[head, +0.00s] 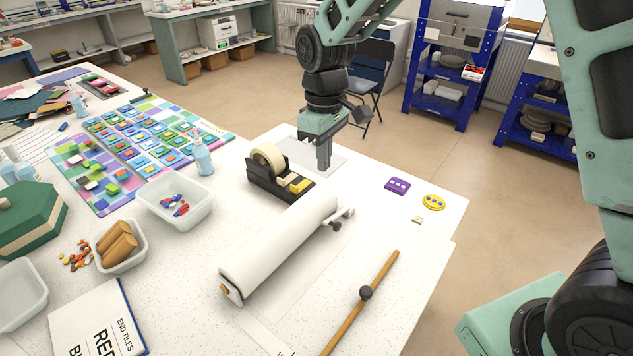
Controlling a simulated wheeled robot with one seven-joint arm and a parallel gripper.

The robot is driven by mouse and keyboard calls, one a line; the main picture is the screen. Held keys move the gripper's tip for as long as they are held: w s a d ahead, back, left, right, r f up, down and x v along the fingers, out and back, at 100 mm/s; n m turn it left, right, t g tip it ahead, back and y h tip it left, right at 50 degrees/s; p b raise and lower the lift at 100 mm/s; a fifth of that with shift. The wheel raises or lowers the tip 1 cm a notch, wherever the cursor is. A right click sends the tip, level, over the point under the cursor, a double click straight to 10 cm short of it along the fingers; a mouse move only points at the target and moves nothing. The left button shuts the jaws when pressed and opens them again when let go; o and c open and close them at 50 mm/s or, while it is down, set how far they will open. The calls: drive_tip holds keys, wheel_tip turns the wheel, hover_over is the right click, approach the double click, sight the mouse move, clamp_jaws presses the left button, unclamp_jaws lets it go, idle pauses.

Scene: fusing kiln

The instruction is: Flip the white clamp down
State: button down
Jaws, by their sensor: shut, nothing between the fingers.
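I cannot make out for certain which part is the white clamp. A long white roll (282,245) lies across the table, with a wooden end at its near left. A small fitting with a dark knob (337,226) is at the roll's far right end; whether it is up or down is too small to tell. My gripper (323,163) points down over the far part of the table, beyond the roll and right of the tape dispenser (262,180). Its fingers are together, with nothing seen between them.
A wooden rod with a dark knob (366,293) lies right of the roll. Purple (397,186) and yellow (433,202) pieces lie near the right edge. White bins (175,217), a green lidded box (28,218) and coloured tile mats fill the left. A folding chair (373,75) stands behind.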

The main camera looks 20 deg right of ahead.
drive_tip(key=p, duration=0.3)
hover_over(332, 221)
drive_tip(key=w+a, duration=0.1)
drive_tip(key=w, duration=0.2)
drive_tip(key=f, duration=0.9)
drive_tip(key=shift+s+a, duration=0.15)
drive_tip(key=shift+s, duration=0.1)
drive_tip(key=s+f, duration=0.1)
drive_tip(key=s+d+f+p, duration=0.1)
drive_tip(key=shift+f, duration=0.35)
drive_tip(key=shift+s+d+f+p, duration=0.2)
drive_tip(key=shift+s+f+p, duration=0.1)
drive_tip(key=shift+f, duration=0.2)
drive_tip(key=shift+f, duration=0.1)
